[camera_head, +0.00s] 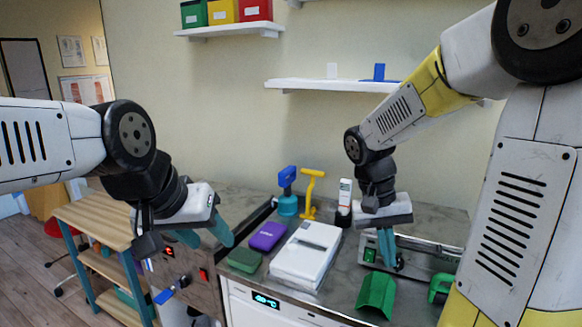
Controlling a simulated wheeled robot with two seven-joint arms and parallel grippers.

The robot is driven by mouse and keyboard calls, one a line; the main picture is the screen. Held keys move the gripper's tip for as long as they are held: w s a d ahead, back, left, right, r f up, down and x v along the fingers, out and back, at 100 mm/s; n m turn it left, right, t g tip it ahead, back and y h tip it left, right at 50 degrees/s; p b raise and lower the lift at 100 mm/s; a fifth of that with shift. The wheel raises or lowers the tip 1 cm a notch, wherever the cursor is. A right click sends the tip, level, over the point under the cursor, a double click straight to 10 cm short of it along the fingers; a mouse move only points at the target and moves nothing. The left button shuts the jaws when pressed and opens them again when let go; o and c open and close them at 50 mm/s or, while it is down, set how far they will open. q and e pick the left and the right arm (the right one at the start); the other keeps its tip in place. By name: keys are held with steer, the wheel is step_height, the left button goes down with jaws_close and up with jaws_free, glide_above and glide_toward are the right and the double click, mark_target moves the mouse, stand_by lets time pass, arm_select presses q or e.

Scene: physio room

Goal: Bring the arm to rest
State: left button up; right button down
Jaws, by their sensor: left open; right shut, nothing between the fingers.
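My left gripper (206,236) hangs at the left front of the counter (350,294), its teal fingers apart and nothing between them. It is in front of the counter's left side, near the control panel with red switches. My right gripper (387,248) points down over the right part of the counter, its teal fingers together and empty. It is just above or in front of a metal rail fixture (428,262); I cannot tell whether it touches. A green angled block (376,293) lies below it. My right arm's upper links fill the right side of the view.
On the counter are a white box-shaped device (306,254), a purple case (268,236), a green case (244,259), a blue-topped tool (287,190), a yellow tool (310,193) and a white bottle (344,202). A wooden shelf cart (98,222) stands left. Wall shelves (330,86) are behind.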

steer(key=s+a+r+n+t+y, duration=0.3)
steer(key=s+a+r+t+y, duration=0.2)
steer(key=r, duration=0.4)
steer(key=shift+s+a+r+t, duration=0.2)
steer(key=shift+s+a+t, duration=0.45)
steer(key=shift+s+t, duration=0.55)
steer(key=shift+w, duration=0.1)
